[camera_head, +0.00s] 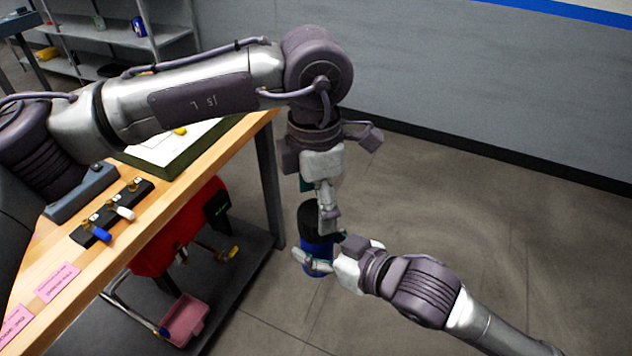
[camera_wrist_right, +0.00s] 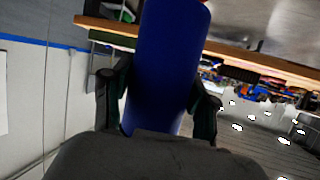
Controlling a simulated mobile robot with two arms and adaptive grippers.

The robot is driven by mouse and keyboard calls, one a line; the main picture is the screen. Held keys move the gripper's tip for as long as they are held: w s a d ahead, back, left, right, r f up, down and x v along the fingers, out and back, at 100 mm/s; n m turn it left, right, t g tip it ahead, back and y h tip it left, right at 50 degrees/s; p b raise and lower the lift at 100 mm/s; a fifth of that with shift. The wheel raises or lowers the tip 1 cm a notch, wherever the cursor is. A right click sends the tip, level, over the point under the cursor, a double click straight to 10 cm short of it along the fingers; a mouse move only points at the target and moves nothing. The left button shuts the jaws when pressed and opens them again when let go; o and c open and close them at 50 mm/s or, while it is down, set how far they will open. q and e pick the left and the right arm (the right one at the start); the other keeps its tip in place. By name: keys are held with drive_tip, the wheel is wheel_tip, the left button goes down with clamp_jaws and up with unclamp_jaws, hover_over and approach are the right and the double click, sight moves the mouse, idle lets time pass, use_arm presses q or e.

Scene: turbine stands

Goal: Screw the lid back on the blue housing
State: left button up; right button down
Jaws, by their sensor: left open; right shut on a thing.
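The blue housing (camera_head: 316,262) is upright in the air beyond the table's right end. My right gripper (camera_head: 320,254) is shut around it from the right side. In the right wrist view the housing (camera_wrist_right: 165,65) rises between the two fingers of my right gripper (camera_wrist_right: 158,105). A black part, seemingly the lid (camera_head: 308,216), is at the housing's top. My left gripper (camera_head: 322,205) points down at the lid from directly above and is open. One finger overlaps the lid in the picture; I cannot tell whether it touches. The seam between lid and housing is unclear.
A wooden table (camera_head: 240,135) is at the left. It bears a black block with small valves (camera_head: 112,212) and a green-edged tray (camera_head: 190,155). A red tank (camera_head: 165,245) and a pink bin (camera_head: 186,320) are below. The floor at right is clear.

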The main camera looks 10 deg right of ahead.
sight(316, 211)
use_arm(q)
drive_tip(key=shift+f, duration=1.95)
use_arm(e)
drive_tip(key=shift+r, duration=0.1)
use_arm(q)
drive_tip(key=shift+c, duration=0.3)
drive_tip(key=c, duration=1.1)
drive_tip(key=o, duration=1.3)
drive_tip(key=shift+r, duration=0.15)
wheel_tip(316, 211, up, 12)
drive_tip(key=shift+f, duration=0.1)
